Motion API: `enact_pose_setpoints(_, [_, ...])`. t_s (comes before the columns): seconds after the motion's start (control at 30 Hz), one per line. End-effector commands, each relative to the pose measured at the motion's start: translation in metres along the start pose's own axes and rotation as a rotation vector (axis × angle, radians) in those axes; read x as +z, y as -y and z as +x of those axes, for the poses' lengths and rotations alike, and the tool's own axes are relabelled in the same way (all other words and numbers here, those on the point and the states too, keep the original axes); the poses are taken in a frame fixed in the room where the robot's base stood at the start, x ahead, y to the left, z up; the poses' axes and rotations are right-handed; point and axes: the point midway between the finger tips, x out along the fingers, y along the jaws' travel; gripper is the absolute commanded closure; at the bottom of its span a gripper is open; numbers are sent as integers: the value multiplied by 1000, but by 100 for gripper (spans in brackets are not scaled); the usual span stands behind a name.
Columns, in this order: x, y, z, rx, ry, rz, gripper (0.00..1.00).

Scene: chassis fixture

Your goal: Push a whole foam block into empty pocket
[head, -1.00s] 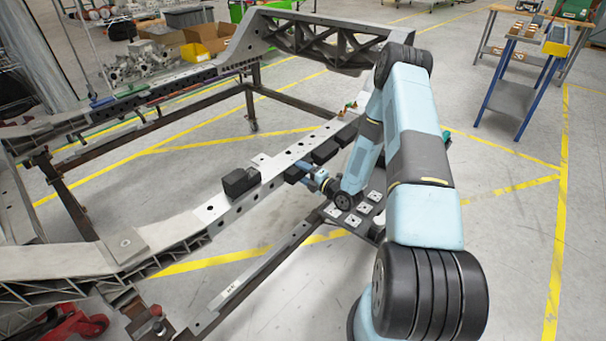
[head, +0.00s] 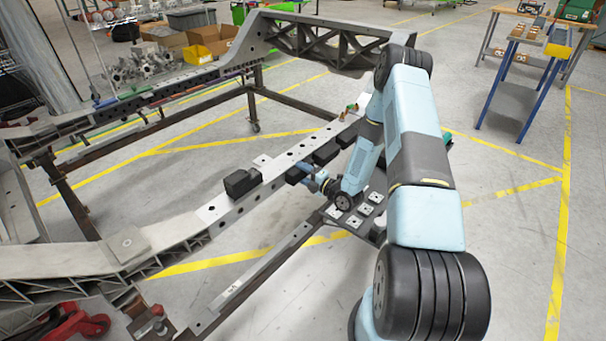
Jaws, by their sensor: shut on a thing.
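A black foam block (head: 242,183) sits on the near chassis rail (head: 215,208), left of my gripper. My gripper (head: 303,174) is at the rail's near side, between the left block and these two. It is shut on a dark foam block (head: 294,176), which is at the rail's side. My wrist partly hides the gripper. Whether the held block is inside a pocket cannot be told at this size.
A dark plate with several light square pads (head: 361,209) lies below my wrist. A lower rail (head: 255,272) runs in front of the chassis. The far rail (head: 150,98) carries coloured pieces. A blue-legged table (head: 512,95) stands at the back right.

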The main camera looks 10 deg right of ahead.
Motion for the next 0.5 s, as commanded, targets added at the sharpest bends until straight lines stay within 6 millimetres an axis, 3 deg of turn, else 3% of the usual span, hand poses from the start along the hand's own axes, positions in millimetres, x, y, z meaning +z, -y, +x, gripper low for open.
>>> enact_pose_setpoints(0.03, [-3,-6,13,18,-9,-6,80])
enact_pose_setpoints(0.5, [-4,-6,21,16,-9,-5,80])
